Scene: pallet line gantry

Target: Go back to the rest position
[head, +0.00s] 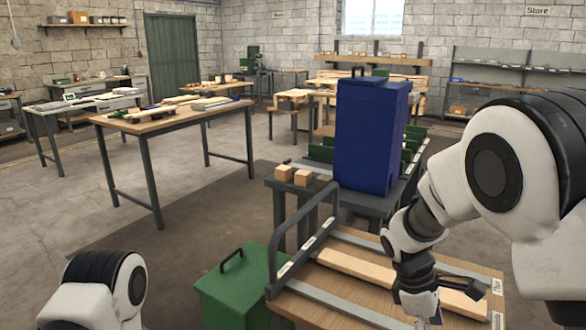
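My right arm comes in from the right, and its gripper (430,308) points down over the wooden bench at the lower right. The gripper is small and partly covered by its own wrist, so I cannot tell whether it is open or shut. A small dark blue bit shows by its tip; I cannot tell whether it is held. My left arm shows only as a white and black link in the lower left corner. My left gripper is out of the picture.
The wooden bench (346,294) has grey rails and a pale plank (352,270). A tall blue bin (364,135) stands behind it, beside two small wooden blocks (293,175). A green lidded box (238,290) stands left of the bench.

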